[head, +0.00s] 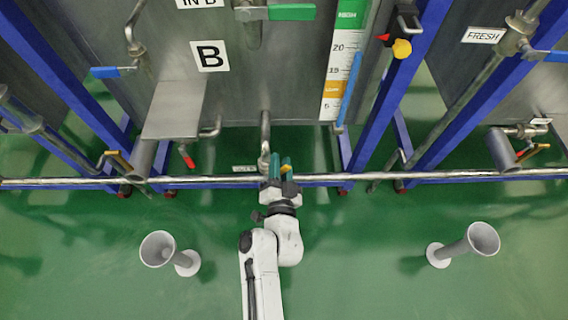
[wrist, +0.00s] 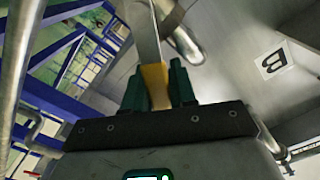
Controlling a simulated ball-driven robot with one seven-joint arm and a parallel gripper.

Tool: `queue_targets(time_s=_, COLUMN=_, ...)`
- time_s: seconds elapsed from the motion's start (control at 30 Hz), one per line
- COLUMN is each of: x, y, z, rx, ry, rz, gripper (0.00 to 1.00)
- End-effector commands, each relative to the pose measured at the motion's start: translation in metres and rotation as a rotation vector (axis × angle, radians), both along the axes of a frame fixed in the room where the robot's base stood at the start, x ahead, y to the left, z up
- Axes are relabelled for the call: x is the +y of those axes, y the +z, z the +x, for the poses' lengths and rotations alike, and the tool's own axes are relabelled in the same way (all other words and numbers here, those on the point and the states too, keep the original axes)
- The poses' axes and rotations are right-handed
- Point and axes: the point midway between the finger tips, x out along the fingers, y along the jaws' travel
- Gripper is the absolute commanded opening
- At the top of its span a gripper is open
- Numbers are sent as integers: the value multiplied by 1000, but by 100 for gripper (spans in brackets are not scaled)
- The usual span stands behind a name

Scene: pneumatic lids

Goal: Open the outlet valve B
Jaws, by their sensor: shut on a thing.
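The outlet valve B hangs on a short pipe (head: 265,128) under the grey tank marked B (head: 210,56). A small label (head: 244,168), too small to read surely, is beside it on the left. My gripper (head: 280,164) reaches up to the valve from the floor side. In the wrist view its green fingers (wrist: 158,88) are shut on the yellow valve handle (wrist: 155,80), which stands between them. The valve body is mostly hidden behind the gripper in the head view, so how far the valve is turned cannot be told.
A long steel rail (head: 220,181) and blue frame legs (head: 400,75) run close to the gripper. A red-handled valve (head: 187,156) hangs to the left. Two grey funnel-shaped stands (head: 158,248) (head: 483,239) are on the open green floor.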

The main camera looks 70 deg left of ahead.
Motion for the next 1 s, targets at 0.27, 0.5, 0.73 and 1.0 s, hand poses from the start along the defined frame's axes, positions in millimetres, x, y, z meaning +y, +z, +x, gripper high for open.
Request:
queue_targets(time_s=0.27, x=7, y=12, z=-16, rx=-240, ry=5, rz=-104, gripper=0)
queue_targets(time_s=0.5, x=11, y=13, z=-27, rx=-411, ry=4, rz=-175, gripper=0)
queue_targets(time_s=0.73, x=14, y=12, z=-33, rx=-520, ry=3, rz=-219, gripper=0)
queue_targets(time_s=1.0, x=15, y=11, z=-36, rx=-574, ry=1, rz=-241, gripper=0)
